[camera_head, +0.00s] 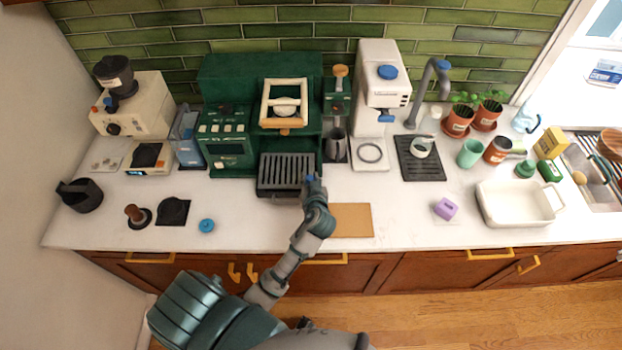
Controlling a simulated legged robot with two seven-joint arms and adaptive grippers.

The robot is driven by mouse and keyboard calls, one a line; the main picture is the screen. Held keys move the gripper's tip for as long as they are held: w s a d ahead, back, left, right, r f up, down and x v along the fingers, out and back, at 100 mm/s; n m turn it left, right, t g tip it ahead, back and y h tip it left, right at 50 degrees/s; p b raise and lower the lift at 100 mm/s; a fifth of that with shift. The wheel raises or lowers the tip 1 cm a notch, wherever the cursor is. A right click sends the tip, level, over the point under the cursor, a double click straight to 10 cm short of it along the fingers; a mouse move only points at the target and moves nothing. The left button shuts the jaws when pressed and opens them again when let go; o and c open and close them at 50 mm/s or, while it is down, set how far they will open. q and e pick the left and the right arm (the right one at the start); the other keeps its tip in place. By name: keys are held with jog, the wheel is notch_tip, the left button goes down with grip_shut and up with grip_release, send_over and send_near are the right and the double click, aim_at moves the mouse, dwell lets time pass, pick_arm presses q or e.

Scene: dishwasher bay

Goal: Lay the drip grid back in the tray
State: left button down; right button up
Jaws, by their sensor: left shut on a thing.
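The drip grid (287,170) is a dark slatted rectangle at the front foot of the green coffee machine. It lies over or just above the dark tray (272,193), whose front edge shows below it; I cannot tell whether it rests fully inside. My left gripper (310,183) is at the grid's right front corner, shut on the grid. The gripper and wrist hide that corner and part of the tray's right side. My right gripper is not in view.
The green coffee machine (225,146) stands directly behind the tray. A tan mat (351,220) lies right of my wrist. A blue round lid (207,225) and a black tamping mat (173,211) lie left. A white machine (377,88) stands to the right. The front counter strip is mostly clear.

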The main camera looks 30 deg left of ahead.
pick_arm(q)
jog(key=shift+a+f, duration=0.15)
jog(key=shift+a, duration=0.05)
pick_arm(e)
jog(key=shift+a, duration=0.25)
pick_arm(q)
jog(key=c, duration=1.1)
grip_release()
jog(key=shift+o, duration=1.3)
jog(key=shift+s+d, duration=0.15)
jog(key=shift+s, duration=0.05)
jog(key=v, duration=1.1)
jog(key=shift+s+d+r, duration=0.15)
jog(key=shift+d+r, duration=0.1)
jog(key=shift+a, duration=0.1)
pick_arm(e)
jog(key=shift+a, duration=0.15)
